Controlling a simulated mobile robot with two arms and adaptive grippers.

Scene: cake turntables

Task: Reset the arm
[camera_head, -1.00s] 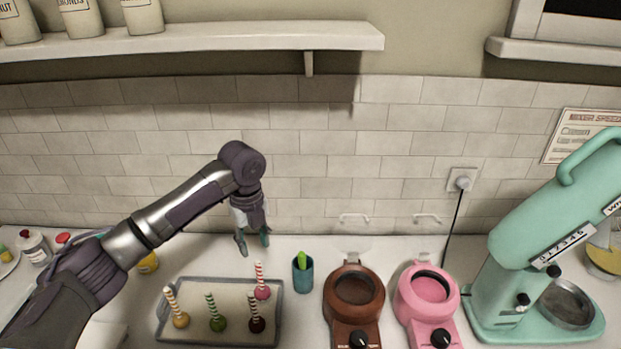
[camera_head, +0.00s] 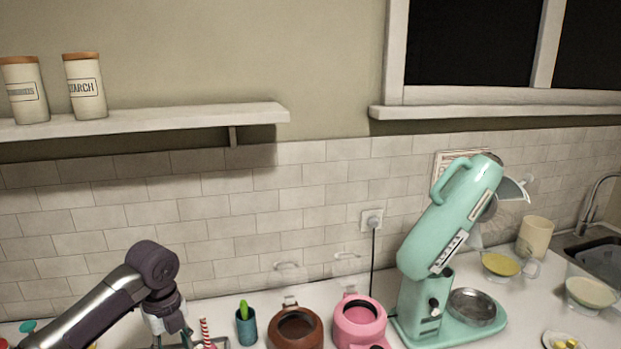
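My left arm comes in at the bottom left, and its gripper (camera_head: 172,339) points down at the lower edge of the view. Its fingers are spread with nothing seen between them. A red-and-white striped stick (camera_head: 205,331) stands just right of the gripper, at a tray (camera_head: 221,342) that is mostly cut off by the lower edge. My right arm and gripper are not in view.
A teal cup (camera_head: 246,325) with a green item, a brown appliance (camera_head: 295,329) and a pink appliance (camera_head: 359,322) stand along the counter. A mint mixer (camera_head: 445,225) with its head raised stands right of them. A shelf (camera_head: 150,118) hangs above the arm.

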